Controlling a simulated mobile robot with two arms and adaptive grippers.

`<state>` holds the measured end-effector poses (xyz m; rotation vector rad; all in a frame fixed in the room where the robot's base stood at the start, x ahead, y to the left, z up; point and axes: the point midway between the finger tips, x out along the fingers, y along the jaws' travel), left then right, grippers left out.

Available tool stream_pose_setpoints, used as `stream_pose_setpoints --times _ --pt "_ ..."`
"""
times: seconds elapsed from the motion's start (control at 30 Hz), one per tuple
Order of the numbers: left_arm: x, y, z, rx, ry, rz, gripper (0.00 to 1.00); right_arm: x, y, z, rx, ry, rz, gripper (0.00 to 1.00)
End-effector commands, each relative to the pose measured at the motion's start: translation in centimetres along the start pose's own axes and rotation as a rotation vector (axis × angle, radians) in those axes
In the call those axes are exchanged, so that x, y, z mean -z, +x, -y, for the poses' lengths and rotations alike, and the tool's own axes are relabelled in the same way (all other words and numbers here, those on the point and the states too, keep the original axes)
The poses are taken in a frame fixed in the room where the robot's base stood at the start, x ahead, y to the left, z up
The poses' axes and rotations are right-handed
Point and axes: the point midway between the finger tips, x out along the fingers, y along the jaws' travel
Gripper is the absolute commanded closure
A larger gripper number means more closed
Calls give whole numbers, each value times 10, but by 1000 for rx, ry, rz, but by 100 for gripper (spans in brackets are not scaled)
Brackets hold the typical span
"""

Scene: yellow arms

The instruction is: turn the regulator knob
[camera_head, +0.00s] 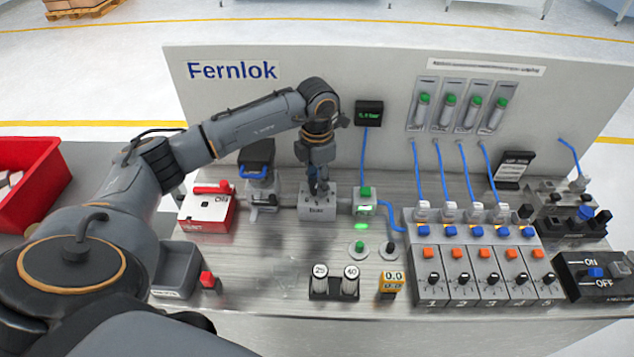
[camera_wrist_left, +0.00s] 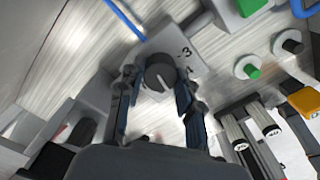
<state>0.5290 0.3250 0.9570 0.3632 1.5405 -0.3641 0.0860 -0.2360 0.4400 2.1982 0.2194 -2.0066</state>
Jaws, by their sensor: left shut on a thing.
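The regulator is a grey block (camera_head: 318,205) on the metal bench, below my left gripper (camera_head: 319,182) in the head view. In the left wrist view its round dark knob (camera_wrist_left: 159,72) has a light pointer mark, with the numeral 3 on the plate beside it. My left gripper (camera_wrist_left: 156,92) comes down from above with one finger on each side of the knob, shut on it. In the head view the gripper hides most of the knob. My right gripper is not in view.
A red and white box (camera_head: 207,210) stands left of the regulator. A green-topped fitting (camera_head: 365,201) with blue tubing stands close on its right. A small display (camera_head: 369,113) is on the back panel.

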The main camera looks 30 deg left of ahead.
Motion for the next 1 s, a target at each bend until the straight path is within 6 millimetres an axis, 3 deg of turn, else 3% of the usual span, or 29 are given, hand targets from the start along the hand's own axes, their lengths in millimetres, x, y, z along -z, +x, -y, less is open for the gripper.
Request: stream_pose_setpoints --times 1.0 --pt "-1 -1 0 0 -939 4 97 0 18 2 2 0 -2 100"
